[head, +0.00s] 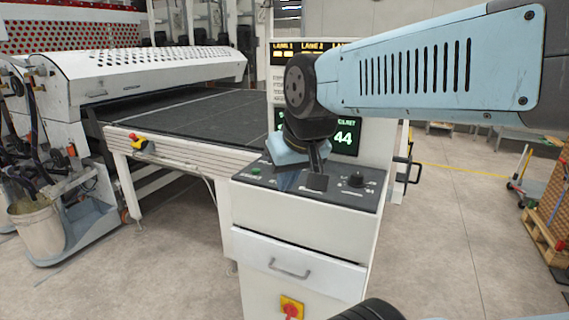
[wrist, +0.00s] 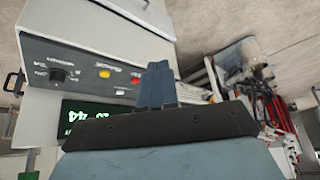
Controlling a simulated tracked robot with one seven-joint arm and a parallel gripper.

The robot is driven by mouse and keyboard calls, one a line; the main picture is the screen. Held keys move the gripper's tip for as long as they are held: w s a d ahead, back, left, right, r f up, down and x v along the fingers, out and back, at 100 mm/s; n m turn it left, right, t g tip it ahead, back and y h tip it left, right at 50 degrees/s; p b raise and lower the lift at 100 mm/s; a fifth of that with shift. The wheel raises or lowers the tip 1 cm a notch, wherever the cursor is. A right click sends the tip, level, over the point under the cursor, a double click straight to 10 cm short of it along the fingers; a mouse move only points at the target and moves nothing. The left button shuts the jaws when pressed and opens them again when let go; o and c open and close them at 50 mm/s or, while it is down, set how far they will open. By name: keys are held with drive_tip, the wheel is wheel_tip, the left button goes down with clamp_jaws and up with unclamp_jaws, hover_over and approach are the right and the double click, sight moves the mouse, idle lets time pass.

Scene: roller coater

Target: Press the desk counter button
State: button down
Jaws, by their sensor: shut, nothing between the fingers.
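The white control desk (head: 297,222) has a dark sloped top panel (head: 340,195) with a green button (head: 256,171) at its left and a black knob (head: 356,181) at its right. My gripper (head: 317,181) is shut and empty, pointing down over the middle of the panel and hiding part of it. I cannot tell whether it touches. The wrist view shows the closed fingers (wrist: 158,84), the knob (wrist: 57,75), a yellow button (wrist: 104,74) and a red button (wrist: 135,79) beside them. The labels are too small to read, so I cannot tell which is the counter button.
A display (head: 345,138) reading 44 stands behind the panel, partly hidden by my arm. A conveyor table (head: 190,118) with a red and yellow switch (head: 138,143) is at left. A red switch (head: 291,308) is low on the desk.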

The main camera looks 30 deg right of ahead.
drive_tip(key=w+d+r+m+t, duration=0.1)
drive_tip(key=w+d+m, duration=0.25)
drive_tip(key=w, duration=0.55)
drive_tip(key=w+d+r+m+t, duration=0.1)
drive_tip(key=w+d+m, duration=0.3)
drive_tip(key=w, duration=0.5)
drive_tip(key=w+d+f+m+t+h, duration=0.1)
drive_tip(key=w+d+m, duration=0.3)
drive_tip(key=w+d, duration=0.9)
drive_tip(key=shift+w+d+f+h, duration=0.25)
drive_tip(key=shift+d+f+h, duration=0.05)
drive_tip(key=shift+f+h, duration=0.6)
drive_tip(key=shift+f, duration=0.1)
drive_tip(key=shift+f, duration=4.25)
drive_tip(key=shift+f, duration=0.15)
drive_tip(key=shift+f, duration=0.25)
